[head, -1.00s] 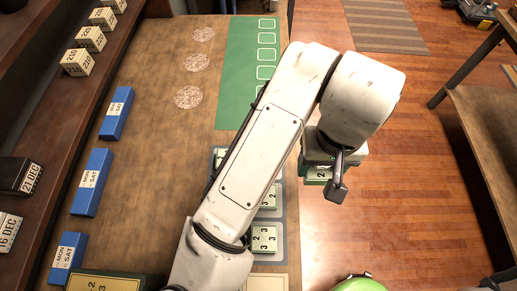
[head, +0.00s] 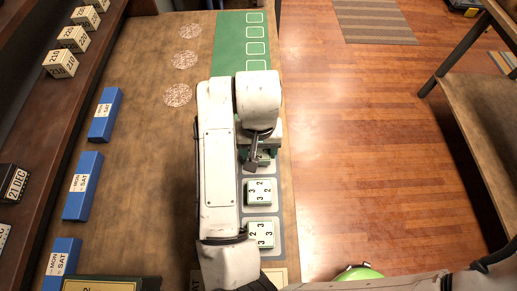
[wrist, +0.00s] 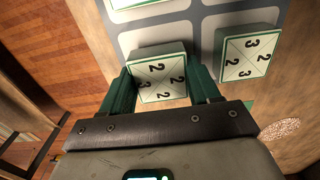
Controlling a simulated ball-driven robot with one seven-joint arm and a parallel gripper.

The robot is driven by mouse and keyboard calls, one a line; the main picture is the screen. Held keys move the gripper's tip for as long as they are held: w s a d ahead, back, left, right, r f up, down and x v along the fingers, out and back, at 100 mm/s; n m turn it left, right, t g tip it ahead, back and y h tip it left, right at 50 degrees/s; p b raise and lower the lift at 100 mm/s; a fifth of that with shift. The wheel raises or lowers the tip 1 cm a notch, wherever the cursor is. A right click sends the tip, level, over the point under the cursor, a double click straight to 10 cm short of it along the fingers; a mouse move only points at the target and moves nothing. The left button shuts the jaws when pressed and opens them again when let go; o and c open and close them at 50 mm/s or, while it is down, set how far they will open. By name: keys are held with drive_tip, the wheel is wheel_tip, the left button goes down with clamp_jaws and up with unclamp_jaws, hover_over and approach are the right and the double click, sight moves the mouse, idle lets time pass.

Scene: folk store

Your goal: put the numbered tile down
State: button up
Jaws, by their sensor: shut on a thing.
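In the head view my gripper (head: 257,158) is over the grey board (head: 279,212), and my arm hides most of the held tile. In the wrist view the tile is over or beside the board's paler square slots; I cannot tell whether it touches the board. Another tile (wrist: 247,56) with 2 and 3 marks lies right of it, apart from the right finger.
Two tiles (head: 259,192) (head: 261,235) lie in slots in front of my gripper. A green mat (head: 228,48) with outlined squares lies beyond. Blue blocks (head: 84,185) stand along the table's left. The table's right edge is close, with open floor beyond.

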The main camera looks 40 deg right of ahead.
drive_tip(key=shift+f, duration=0.6)
drive_tip(key=shift+f, duration=0.2)
drive_tip(key=o, duration=1.2)
drive_tip(key=shift+c, duration=0.2)
drive_tip(key=shift+r, duration=0.1)
